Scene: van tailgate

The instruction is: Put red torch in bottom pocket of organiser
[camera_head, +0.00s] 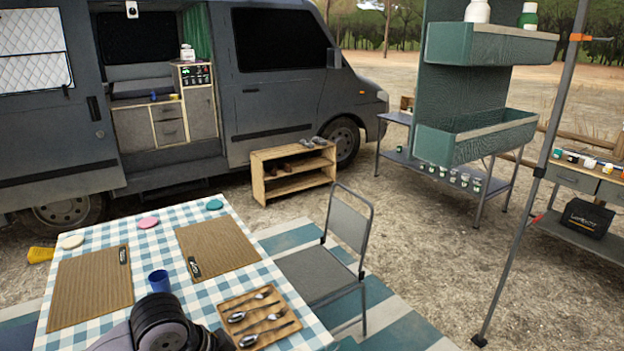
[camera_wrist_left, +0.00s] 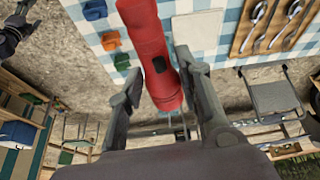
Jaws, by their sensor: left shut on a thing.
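The red torch (camera_wrist_left: 152,42) is held between the fingers of my left gripper (camera_wrist_left: 158,72) in the left wrist view. Its dark switch patch faces the camera and its far end is cut off by the top edge. The green organiser (camera_head: 460,62) stands at the right in the head view. Its bottom pocket (camera_head: 478,140) is open at the top and its inside looks empty. An upper pocket (camera_head: 490,45) holds white and green bottles. In the head view my left arm shows at the bottom, but its fingers and the torch are not visible. A dark jointed part at the wrist view's top left seems to be my right gripper (camera_wrist_left: 14,32).
A checked table (camera_head: 205,208) with mats, a blue cup (camera_head: 159,281) and a cutlery tray (camera_head: 258,318) is in front. A grey chair (camera_head: 325,265) stands between it and the organiser. A grey pole (camera_head: 530,185) stands right of the organiser. Gravel ground lies open between.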

